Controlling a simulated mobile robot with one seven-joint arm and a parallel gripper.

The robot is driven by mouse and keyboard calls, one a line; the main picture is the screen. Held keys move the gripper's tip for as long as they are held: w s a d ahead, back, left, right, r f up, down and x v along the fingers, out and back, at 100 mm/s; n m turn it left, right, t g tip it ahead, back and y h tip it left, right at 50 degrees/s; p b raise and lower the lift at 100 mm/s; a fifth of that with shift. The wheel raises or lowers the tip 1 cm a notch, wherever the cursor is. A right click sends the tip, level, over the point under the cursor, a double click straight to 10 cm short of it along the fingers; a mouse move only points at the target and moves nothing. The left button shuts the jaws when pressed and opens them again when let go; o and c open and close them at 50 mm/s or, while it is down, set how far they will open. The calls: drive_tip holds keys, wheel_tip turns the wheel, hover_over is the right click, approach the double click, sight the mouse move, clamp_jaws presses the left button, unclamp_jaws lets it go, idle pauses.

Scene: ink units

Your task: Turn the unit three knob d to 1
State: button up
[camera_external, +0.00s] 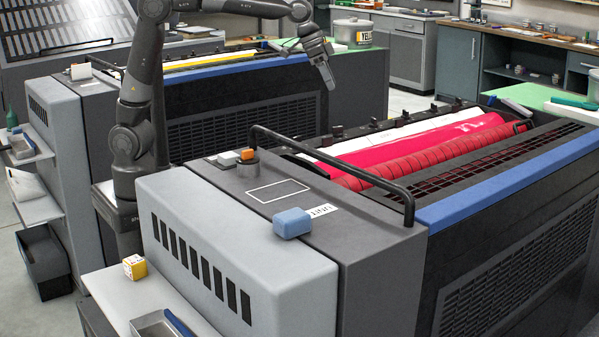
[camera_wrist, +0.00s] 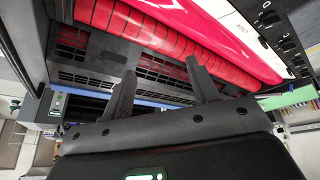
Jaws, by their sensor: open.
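My gripper (camera_external: 329,82) is raised above the gap between the two ink units, behind the front unit's rollers, with its fingers pointing down and to the right. In the wrist view its two fingers (camera_wrist: 160,72) stand apart with nothing between them. The front ink unit (camera_external: 385,230) has a red roller (camera_external: 450,140) and a dark rail with several small black knobs (camera_external: 403,116) along its far side. The wrist view shows dark knobs (camera_wrist: 265,42) on a strip at the upper right.
A black handrail (camera_external: 335,165) arches over the front unit's near end. A blue block (camera_external: 292,222) and an orange-topped button (camera_external: 247,158) sit on its top. A second unit with a yellow roller (camera_external: 215,60) stands behind.

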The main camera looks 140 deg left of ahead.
drive_tip(key=s+a+f+n, duration=0.2)
drive_tip(key=s+a+f, duration=0.1)
drive_tip(key=a, duration=0.8)
drive_tip(key=n+g+y, duration=0.1)
drive_tip(key=g, duration=0.1)
approach(374, 118)
drive_tip(key=x, duration=0.8)
drive_tip(key=shift+a+f, duration=0.2)
drive_tip(key=shift+f, duration=0.05)
drive_tip(key=c, duration=1)
drive_tip(key=shift+n, duration=0.3)
